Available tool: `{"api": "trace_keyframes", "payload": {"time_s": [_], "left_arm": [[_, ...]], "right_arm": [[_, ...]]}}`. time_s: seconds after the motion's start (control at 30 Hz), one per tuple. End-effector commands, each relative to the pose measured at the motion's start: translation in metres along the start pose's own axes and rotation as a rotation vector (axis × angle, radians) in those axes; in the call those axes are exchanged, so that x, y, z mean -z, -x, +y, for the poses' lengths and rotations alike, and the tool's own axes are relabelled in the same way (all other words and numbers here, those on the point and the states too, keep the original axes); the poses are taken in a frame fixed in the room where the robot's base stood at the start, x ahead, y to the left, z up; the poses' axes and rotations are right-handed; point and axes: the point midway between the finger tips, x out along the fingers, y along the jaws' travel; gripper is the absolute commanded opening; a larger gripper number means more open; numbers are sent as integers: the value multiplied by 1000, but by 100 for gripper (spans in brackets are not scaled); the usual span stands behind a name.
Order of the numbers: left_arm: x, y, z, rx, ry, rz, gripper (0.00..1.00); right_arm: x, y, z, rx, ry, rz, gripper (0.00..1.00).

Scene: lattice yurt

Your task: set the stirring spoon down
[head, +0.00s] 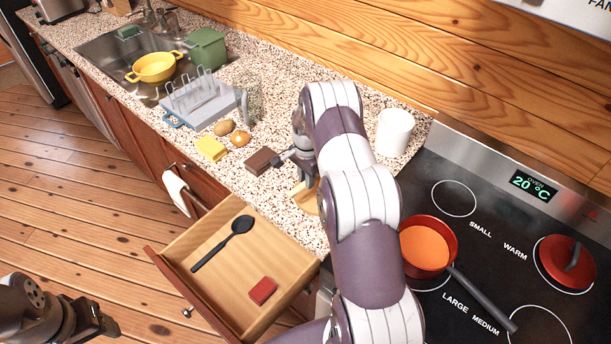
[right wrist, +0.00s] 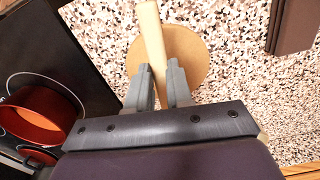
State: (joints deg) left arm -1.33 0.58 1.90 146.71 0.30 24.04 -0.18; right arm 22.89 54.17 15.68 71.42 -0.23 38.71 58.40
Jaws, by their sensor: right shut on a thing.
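The stirring spoon shows as a pale wooden handle (right wrist: 151,35) in the right wrist view, between the fingers of my right gripper (right wrist: 160,78). That gripper is shut on it. A round tan wooden disc (right wrist: 190,58) lies on the speckled counter behind the handle; I cannot tell whether the spoon touches it. In the head view the disc (head: 306,203) sits near the counter's front edge, below my right gripper (head: 303,180), partly covered by my arm. The spoon's bowl end is not clear. My left gripper (head: 98,322) is at the lower left, away from the counter; its jaws are unclear.
A brown block (head: 263,161) lies left of the disc, with a yellow block (head: 212,149) beyond. The open drawer (head: 215,280) below holds a black spoon (head: 225,243) and a red block (head: 263,290). The stove (head: 480,255) with a red pot (head: 428,245) is right.

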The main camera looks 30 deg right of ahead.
Motion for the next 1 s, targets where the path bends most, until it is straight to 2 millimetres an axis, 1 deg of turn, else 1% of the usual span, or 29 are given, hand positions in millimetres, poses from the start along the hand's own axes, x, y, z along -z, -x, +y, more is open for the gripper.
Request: {"api": "trace_keyframes", "payload": {"time_s": [0.17, 0.6, 0.73, 1.0], "left_arm": [[-1, -14, 0, 0, 0, 0, 60], [-7, -62, 0, 0, 0, 0, 60], [-8, -68, 0, 0, 0, 0, 60], [-8, -67, 0, 0, 0, 0, 60]], "right_arm": [[0, -16, 0, 0, 0, 0, 0], [0, -73, 0, 1, -1, 0, 0], [0, -80, -1, 1, -1, 0, 0], [0, -80, -1, 1, -1, 0, 0]]}}
